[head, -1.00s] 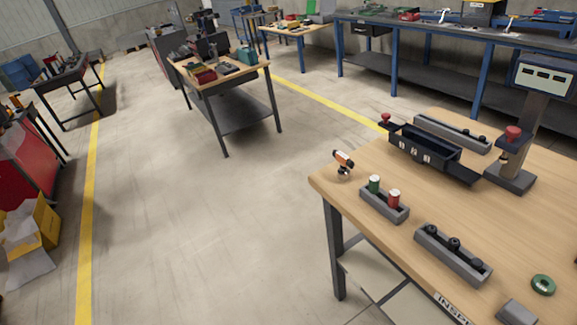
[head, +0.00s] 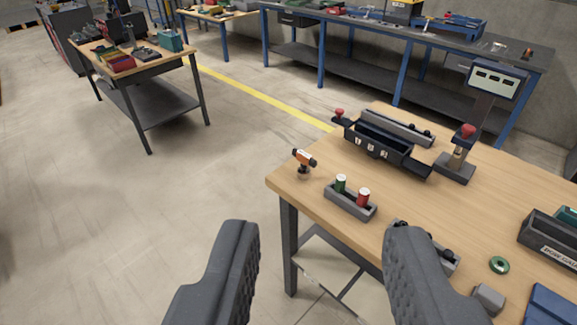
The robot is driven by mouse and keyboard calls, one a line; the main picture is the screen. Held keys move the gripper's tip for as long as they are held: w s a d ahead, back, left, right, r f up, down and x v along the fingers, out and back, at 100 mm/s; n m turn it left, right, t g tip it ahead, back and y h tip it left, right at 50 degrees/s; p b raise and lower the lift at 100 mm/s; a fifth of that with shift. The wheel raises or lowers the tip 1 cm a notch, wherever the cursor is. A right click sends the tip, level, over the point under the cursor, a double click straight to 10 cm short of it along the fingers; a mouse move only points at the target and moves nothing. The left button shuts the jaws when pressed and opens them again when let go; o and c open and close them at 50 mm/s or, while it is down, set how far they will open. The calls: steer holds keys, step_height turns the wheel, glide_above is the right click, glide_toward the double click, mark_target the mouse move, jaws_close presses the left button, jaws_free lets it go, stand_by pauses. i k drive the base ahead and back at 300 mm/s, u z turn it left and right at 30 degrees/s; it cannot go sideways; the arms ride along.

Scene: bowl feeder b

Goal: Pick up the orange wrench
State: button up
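A small orange and black tool (head: 304,159) stands at the left corner of the near wooden workbench (head: 460,210). It has a barrel-like top and a small foot, and I cannot tell from its shape whether it is a wrench. No other clearly orange wrench can be made out. My gripper (head: 322,232) is in the foreground, its two dark grey fingers wide apart with nothing between them. It is nearer the camera than the bench's front edge, and the orange tool shows beyond the gap between the fingers. The right finger hides part of the bench.
A grey holder (head: 350,203) with green and red cylinders stands near the orange tool. Behind are a black tray (head: 385,152), a post with a red knob (head: 462,150) and a display (head: 495,80). A green ring (head: 499,265) lies right. The floor (head: 150,220) left of the bench is clear.

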mark_target(304, 172)
steer(key=u, duration=0.25)
steer(key=i, duration=1.6)
steer(key=u, duration=0.15)
